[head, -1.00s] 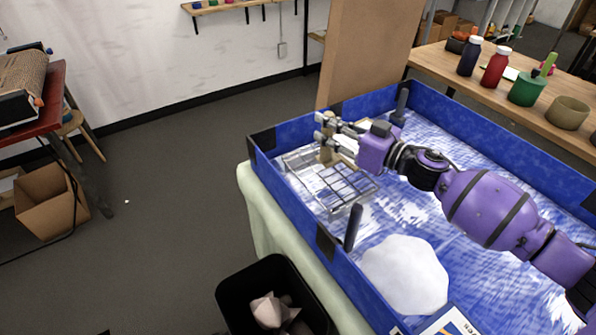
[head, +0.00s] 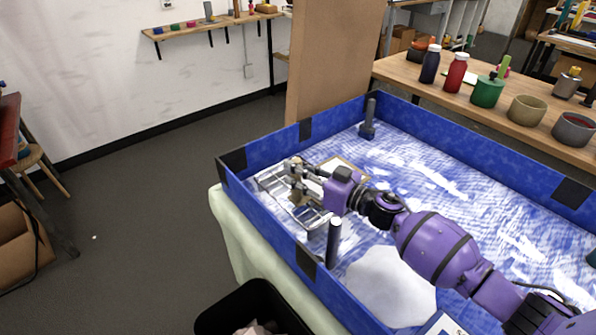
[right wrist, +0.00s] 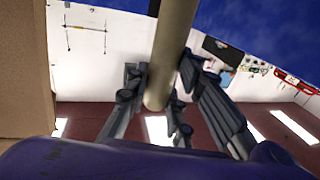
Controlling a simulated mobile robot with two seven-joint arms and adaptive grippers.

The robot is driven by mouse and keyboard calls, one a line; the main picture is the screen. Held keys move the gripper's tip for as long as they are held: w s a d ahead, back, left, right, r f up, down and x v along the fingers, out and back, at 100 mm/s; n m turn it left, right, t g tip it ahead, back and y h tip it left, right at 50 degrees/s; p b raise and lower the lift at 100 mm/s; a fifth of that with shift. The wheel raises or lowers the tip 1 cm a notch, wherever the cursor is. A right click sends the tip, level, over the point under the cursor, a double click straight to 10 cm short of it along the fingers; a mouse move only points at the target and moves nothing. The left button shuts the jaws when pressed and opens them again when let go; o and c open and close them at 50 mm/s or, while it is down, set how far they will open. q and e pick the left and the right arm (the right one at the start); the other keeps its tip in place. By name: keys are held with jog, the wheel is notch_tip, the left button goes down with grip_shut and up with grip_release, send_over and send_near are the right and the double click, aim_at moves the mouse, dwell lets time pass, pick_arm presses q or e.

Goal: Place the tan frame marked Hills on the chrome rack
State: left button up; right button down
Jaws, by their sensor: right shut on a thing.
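My right gripper (head: 296,179) is shut on a narrow tan piece (head: 299,197), also seen in the right wrist view (right wrist: 172,45) as a pale tan bar between the fingers. It looks edge-on; no lettering on it can be read, so I cannot tell if it is marked Hills. The chrome rack (head: 310,219), a low silver wire grid, lies in the left end of the blue tray, partly hidden under my gripper. The held piece is over the rack; I cannot tell if they touch. Another tan-edged flat item (head: 350,166) shows behind the gripper. My left gripper is not in view.
The blue tray (head: 262,228) has raised walls with black patches. Dark posts stand at its front (head: 334,242) and back (head: 369,115). A white patch (head: 388,285) lies in it. A black bin (head: 240,303) stands in front. A wooden bench (head: 410,75) holds bottles and pots behind.

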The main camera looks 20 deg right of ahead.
jog(key=c, duration=1.9)
grip_release()
jog(key=shift+f, duration=0.1)
jog(key=shift+c, duration=0.2)
jog(key=o, duration=0.4)
jog(key=v, duration=1.2)
jog(key=shift+r+b, duration=0.25)
jog(key=shift+b, duration=0.1)
